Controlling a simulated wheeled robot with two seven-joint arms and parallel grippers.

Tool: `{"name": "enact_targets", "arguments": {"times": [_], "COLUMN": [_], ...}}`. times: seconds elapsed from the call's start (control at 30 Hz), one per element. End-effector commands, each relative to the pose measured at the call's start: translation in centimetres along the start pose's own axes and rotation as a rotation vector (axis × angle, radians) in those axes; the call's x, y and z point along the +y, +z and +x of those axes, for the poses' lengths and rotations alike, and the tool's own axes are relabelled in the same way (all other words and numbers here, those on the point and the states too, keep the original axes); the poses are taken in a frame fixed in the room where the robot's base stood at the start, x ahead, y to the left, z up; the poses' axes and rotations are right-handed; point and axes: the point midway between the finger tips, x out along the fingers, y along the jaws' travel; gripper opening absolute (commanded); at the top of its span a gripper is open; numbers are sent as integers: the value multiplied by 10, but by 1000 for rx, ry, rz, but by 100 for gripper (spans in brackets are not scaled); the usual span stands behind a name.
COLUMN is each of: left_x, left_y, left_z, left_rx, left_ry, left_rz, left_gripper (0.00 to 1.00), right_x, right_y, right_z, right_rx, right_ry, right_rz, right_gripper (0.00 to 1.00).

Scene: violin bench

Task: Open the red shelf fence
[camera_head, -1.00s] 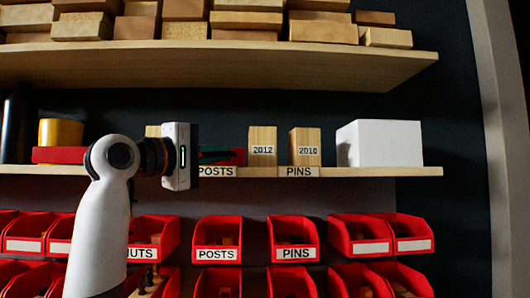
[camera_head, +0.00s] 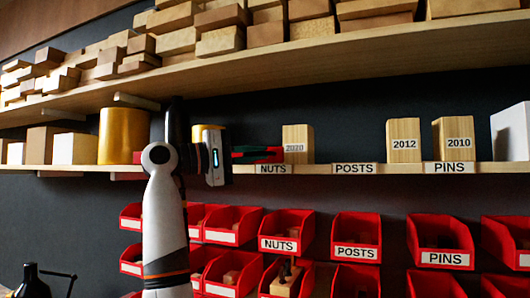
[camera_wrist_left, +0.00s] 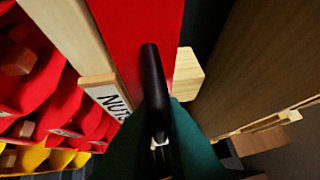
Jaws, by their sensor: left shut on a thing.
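The red shelf fence (camera_head: 240,160) is a long red strip at the front of the middle shelf, partly hidden behind my left arm. Its right end shows over the NUTS label (camera_head: 273,168). In the left wrist view the fence (camera_wrist_left: 140,25) is a broad red panel. A black bar-like handle (camera_wrist_left: 153,80) stands between the teal fingers of my left gripper (camera_wrist_left: 158,140). My left gripper (camera_head: 272,153) also shows in the head view, shut on that handle, its fingers pointing right. The right gripper is out of view.
Wooden blocks marked 2020 (camera_head: 298,138), 2012 (camera_head: 403,140) and 2010 (camera_head: 453,138) stand on the shelf (camera_head: 330,178). A yellow cylinder (camera_head: 122,135) is left of my arm. Red bins (camera_head: 287,230) hang below, and a shelf of wood blocks (camera_head: 360,45) is above.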

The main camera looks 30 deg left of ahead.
Motion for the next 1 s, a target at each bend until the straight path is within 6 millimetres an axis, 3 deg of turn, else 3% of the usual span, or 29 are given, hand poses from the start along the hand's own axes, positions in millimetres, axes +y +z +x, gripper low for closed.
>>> {"name": "enact_targets", "arguments": {"times": [0.27,0.3,0.37,0.67,0.77,1.0], "left_x": [2,2,2,1,2,4], "left_y": [1,1,1,1,1,1], "left_z": [0,0,0,-2,-11,-60], "left_rx": [-3,-3,-3,-3,-3,-6], "left_ry": [4,4,4,1,1,-1], "left_rz": [-1,-1,-1,0,1,2], "left_gripper": [0,10,18,18,18,18], "right_x": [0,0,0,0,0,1], "right_y": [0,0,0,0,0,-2], "right_z": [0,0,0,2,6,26], "right_rx": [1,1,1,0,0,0], "right_ry": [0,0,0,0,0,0], "right_rz": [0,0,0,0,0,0], "right_gripper": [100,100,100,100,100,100]}}
